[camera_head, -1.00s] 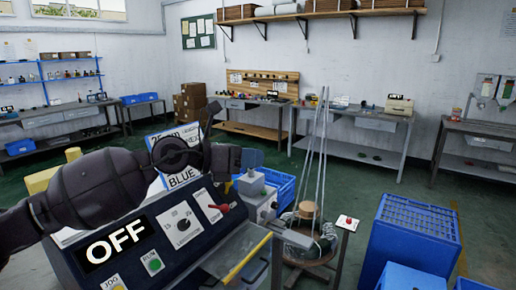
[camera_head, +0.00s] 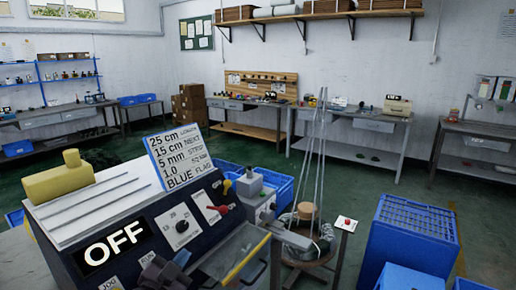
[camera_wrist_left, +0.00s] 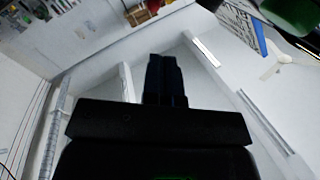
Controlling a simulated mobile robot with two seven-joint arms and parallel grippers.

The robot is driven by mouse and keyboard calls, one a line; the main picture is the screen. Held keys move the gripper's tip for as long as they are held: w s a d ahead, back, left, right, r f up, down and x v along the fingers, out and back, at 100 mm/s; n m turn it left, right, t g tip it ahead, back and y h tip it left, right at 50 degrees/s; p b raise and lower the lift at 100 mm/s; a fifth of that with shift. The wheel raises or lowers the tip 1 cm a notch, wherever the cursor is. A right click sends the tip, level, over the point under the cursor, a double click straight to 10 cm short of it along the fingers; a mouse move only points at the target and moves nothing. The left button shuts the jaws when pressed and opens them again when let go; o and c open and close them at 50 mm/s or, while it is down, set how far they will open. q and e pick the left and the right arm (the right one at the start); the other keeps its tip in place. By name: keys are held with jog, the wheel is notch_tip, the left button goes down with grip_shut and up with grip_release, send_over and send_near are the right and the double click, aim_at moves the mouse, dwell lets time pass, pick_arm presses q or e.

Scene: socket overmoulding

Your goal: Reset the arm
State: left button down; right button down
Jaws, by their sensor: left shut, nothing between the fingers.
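My left gripper (camera_head: 182,257) is low in the head view, in front of the lower part of the dark control panel (camera_head: 150,222). Its dark body and bluish fingertips show, and most of the arm is out of the picture. In the left wrist view the two dark fingers (camera_wrist_left: 165,78) are together, with nothing between them. My right gripper is in neither view. The panel carries a large OFF label (camera_head: 113,245), dials and a red switch (camera_head: 220,209).
A text card (camera_head: 180,155) and a yellow block (camera_head: 58,182) stand on the machine. A wire stand (camera_head: 308,255) is right of it. Blue crates (camera_head: 412,237) stand at the right. Green floor is open towards the back benches (camera_head: 360,122).

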pick_arm(q)
jog(key=s+a+f+n+g+y, duration=0.3)
jog(key=s+a+f+n, duration=0.1)
jog(key=s+f, duration=0.8)
jog(key=s+a+f+n+g+y, duration=0.2)
jog(key=s+a+f+n, duration=0.2)
jog(key=s+f, duration=0.7)
jog(key=s+a, duration=0.2)
jog(key=shift+s+f+n+g+y, duration=0.3)
jog(key=shift+f+g+y, duration=0.05)
jog(key=shift+g+y, duration=0.05)
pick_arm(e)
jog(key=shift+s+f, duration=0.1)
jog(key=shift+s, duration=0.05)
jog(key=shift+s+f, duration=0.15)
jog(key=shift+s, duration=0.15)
